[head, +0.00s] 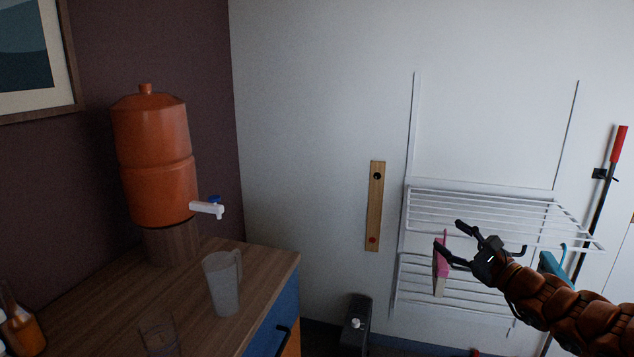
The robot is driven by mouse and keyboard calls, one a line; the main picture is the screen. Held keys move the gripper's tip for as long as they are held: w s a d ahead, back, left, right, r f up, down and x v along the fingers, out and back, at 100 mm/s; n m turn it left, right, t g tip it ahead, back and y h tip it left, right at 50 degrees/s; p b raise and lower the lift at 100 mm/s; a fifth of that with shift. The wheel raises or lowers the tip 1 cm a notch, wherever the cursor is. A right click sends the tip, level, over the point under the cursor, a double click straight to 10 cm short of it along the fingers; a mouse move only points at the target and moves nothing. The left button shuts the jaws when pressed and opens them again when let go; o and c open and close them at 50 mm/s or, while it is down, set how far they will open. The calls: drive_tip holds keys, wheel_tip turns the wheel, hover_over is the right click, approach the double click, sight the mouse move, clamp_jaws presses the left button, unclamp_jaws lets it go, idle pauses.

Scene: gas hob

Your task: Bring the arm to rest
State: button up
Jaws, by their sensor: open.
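My gripper (449,237) is black, at the end of my orange segmented arm, which reaches in from the lower right. Its two fingers are spread apart and point left, with nothing held between them. It hangs in the air in front of the white wire rack on the wall. A pink item with a pale lower part (442,264) shows behind the lower finger; I cannot tell whether they touch.
A wooden counter (250,262) on the left bears a grey jug (222,283), a clear glass (159,335) and an orange dispenser (152,165) on a wooden stand. The wire rack (480,205) juts from the wall. A dark bin-like object (356,325) stands beside the counter.

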drive_tip(key=s+a+n+g+y, duration=0.3)
drive_tip(key=s+a+n+g, duration=0.15)
drive_tip(key=a, duration=0.55)
drive_tip(key=s+a+n+g+y, duration=0.2)
drive_tip(key=s+a+n+g, duration=0.15)
drive_tip(key=a+n, duration=0.45)
drive_tip(key=s+a+f+n+g+h, duration=0.1)
drive_tip(key=s+a+f+n+g, duration=0.25)
drive_tip(key=s+a, duration=0.35)
drive_tip(key=s+a+f+n+g+h, duration=0.1)
drive_tip(key=s+a+f+n+g, duration=0.15)
drive_tip(key=s+a+g, duration=0.4)
drive_tip(key=s+d+f+n+h, duration=0.2)
drive_tip(key=s+f+h, duration=0.1)
drive_tip(key=s, duration=0.4)
drive_tip(key=s+d+f+n+h, duration=0.1)
drive_tip(key=s+d+f+h, duration=0.1)
drive_tip(key=s+f, duration=0.3)
drive_tip(key=s+d+f+n+g+h, duration=0.1)
drive_tip(key=s+d+n+g+h, duration=0.1)
drive_tip(key=s+d+h, duration=0.65)
drive_tip(key=d+r+t+y+p, duration=0.1)
drive_tip(key=d+r+p, duration=0.3)
drive_tip(key=r+p, duration=0.9)
drive_tip(key=shift+s+r+y+p, duration=0.4)
drive_tip(key=shift+r+y, duration=0.15)
drive_tip(key=shift+r, duration=0.3)
